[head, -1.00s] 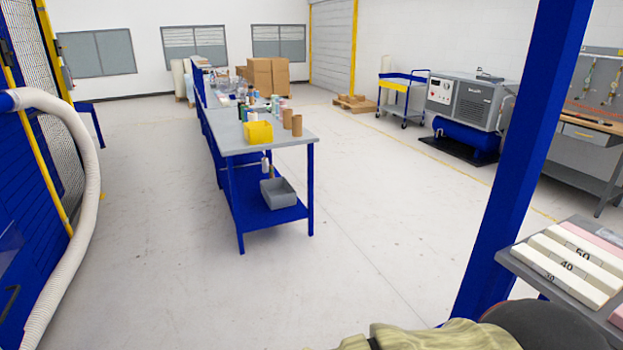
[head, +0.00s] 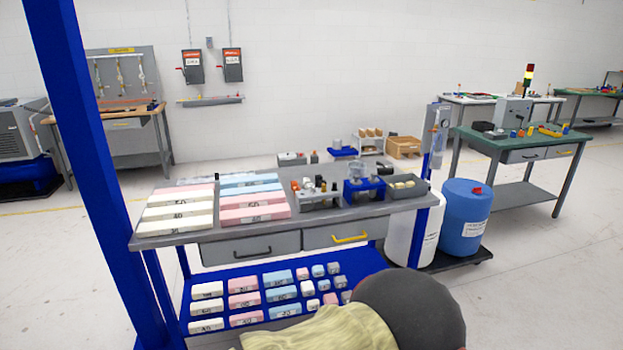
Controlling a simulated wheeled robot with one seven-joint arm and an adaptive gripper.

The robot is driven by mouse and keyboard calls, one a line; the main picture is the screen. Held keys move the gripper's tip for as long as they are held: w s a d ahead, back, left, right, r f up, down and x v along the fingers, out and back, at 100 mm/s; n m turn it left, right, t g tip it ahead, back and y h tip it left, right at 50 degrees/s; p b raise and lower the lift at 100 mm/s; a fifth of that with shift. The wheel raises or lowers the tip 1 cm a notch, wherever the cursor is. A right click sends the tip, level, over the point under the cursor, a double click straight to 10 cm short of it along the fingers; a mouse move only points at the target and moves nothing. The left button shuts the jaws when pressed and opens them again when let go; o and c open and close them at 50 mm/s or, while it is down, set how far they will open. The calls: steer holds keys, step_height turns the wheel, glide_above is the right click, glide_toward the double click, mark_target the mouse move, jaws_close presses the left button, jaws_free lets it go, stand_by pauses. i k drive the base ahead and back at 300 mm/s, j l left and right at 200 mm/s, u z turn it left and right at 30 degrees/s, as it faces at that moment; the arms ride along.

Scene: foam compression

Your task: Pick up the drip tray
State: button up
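I cannot pick out a drip tray with certainty. On the grey workbench (head: 185,238), a shallow grey tray (head: 322,206) holds several small bottles and parts. To its right is a blue fixture (head: 364,190) with a clear, round part on top. Right of that, a dark grey bin (head: 411,194) holds tan pieces. A low black platform (head: 466,262) lies under a white drum and a blue drum. My gripper is not in view; only part of my arm shows at the bottom centre, and it hides part of the lower shelf.
White, pink and blue foam blocks (head: 254,199) fill the bench's left side, with more on the blue lower shelf (head: 190,287). A blue post (head: 83,150) stands at the left. The blue drum (head: 464,215) stands right of the bench. Floor (head: 545,270) is clear at the right.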

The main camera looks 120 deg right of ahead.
mark_target(217, 177)
steer(key=z, duration=3.55)
steer(key=i+j+u, duration=0.15)
steer(key=i+j, duration=0.25)
steer(key=i+j+u, duration=0.15)
steer(key=i+j, duration=0.15)
steer(key=i, duration=0.25)
steer(key=i+j+u, duration=0.15)
steer(key=i, duration=0.35)
steer(key=i+j+u, duration=0.15)
steer(key=i+j, duration=0.15)
steer(key=i, duration=0.25)
steer(key=i+l, duration=0.2)
steer(key=i, duration=0.25)
